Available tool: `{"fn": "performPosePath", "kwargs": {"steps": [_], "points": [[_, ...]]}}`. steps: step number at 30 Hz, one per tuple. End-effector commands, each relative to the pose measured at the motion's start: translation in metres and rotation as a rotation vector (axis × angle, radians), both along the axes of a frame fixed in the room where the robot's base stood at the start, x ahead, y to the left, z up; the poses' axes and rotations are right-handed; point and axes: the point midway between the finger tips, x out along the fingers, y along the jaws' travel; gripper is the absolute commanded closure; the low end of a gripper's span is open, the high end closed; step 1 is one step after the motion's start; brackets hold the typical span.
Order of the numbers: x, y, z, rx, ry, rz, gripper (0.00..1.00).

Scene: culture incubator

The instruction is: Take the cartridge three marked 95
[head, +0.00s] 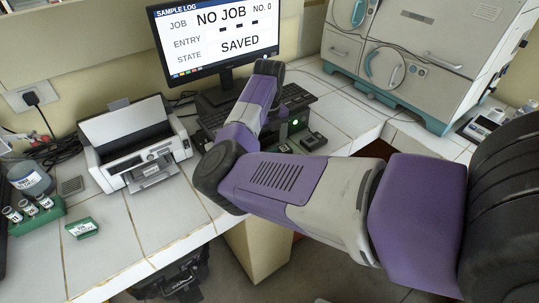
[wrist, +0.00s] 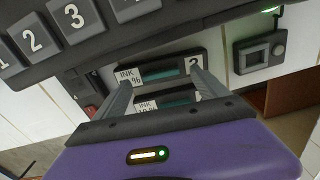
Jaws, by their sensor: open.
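My gripper (wrist: 161,85) is open in the wrist view, its two grey fingers apart over a dark cartridge-like unit (wrist: 180,72). This unit has a white label reading INK and a percent sign, a teal window and a pale square tag at its right end. A second similar unit (wrist: 181,101) lies just nearer, between the fingers, with another INK label. The digits on the labels are partly hidden or too small to read, so I cannot tell which is marked 95.
A dark keyboard (wrist: 75,38) with large numbered keys lies just beyond the fingers. A small dark device (wrist: 262,53) stands to the right. In the head view, the monitor (head: 222,45) reads NO JOB; the printer (head: 135,142) and green tube rack (head: 40,215) are left, the incubator (head: 415,60) right.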

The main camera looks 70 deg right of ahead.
Motion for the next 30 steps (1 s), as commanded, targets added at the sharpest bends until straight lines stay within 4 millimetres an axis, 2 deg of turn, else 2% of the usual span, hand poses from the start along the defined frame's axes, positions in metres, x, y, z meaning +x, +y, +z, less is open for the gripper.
{"fn": "performPosePath", "kwargs": {"steps": [6, 14, 26, 27, 30], "points": [[-0.001, 0.000, -0.022, 0.000, 0.000, 0.000, 0.16], [-0.001, 0.000, -0.024, -0.001, -0.001, -0.001, 0.18], [-0.001, 0.000, -0.024, -0.001, 0.000, -0.001, 0.97], [0.000, 0.000, -0.023, -0.002, -0.001, -0.001, 1.00], [0.000, 0.000, -0.023, -0.002, -0.001, -0.001, 1.00]]}}
